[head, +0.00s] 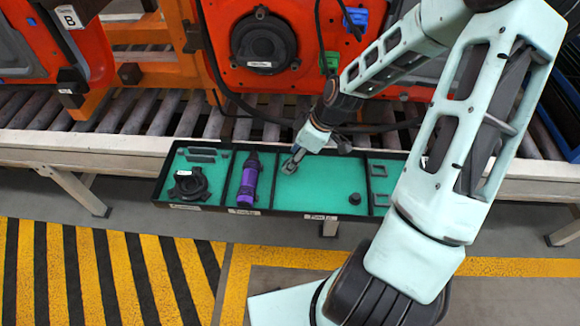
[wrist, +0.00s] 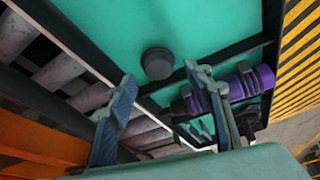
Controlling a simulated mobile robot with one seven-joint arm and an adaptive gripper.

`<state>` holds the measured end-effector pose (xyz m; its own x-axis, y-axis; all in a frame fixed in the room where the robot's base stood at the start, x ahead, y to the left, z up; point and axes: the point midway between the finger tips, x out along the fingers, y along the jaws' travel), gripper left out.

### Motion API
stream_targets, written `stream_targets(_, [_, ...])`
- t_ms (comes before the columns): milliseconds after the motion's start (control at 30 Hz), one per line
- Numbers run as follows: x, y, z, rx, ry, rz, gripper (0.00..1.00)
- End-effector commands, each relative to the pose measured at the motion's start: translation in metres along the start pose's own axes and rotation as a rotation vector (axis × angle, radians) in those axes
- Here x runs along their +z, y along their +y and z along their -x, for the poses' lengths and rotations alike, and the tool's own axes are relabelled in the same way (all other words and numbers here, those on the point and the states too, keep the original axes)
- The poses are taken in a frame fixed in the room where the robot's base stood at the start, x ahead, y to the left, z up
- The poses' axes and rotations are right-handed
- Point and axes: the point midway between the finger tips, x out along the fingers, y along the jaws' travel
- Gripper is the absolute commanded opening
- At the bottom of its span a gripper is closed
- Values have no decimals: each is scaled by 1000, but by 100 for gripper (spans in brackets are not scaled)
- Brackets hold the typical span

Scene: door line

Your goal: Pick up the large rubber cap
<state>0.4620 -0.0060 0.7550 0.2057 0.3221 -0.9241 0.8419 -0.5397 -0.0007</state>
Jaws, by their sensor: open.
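In the wrist view a dark grey round rubber cap (wrist: 157,62) sits on the teal floor of a tray compartment, near the divider from the purple tool. My gripper (wrist: 160,84) is open and empty, its two fingers apart, with the cap showing just beyond the gap between the tips. In the head view my gripper (head: 290,163) hangs over the left part of the large compartment, and the cap there cannot be told apart from the fingers. A smaller-looking dark round piece (head: 355,198) stands at that compartment's front right.
The black-rimmed tray (head: 270,212) also holds a purple tool (head: 248,180), a black round part (head: 188,184) and flat grey pieces. Dividers and rims stand up around the compartments. Behind is a roller conveyor (head: 130,112) with orange machinery (head: 285,80). Striped floor (head: 100,270) lies in front.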

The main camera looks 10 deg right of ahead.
Motion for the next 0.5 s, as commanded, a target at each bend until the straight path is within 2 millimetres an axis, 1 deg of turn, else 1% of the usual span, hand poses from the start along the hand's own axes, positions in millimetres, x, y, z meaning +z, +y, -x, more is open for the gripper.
stream_targets(33, [0, -1, -10, -2, 1, 2, 47])
stream_targets(167, [0, 0, -20, 0, 1, 1, 47])
stream_targets(433, [0, 1, -21, 1, 1, 0, 47])
stream_targets(467, [0, 1, -21, 1, 1, 0, 45])
stream_targets(500, [0, 1, -21, 1, 1, 0, 40])
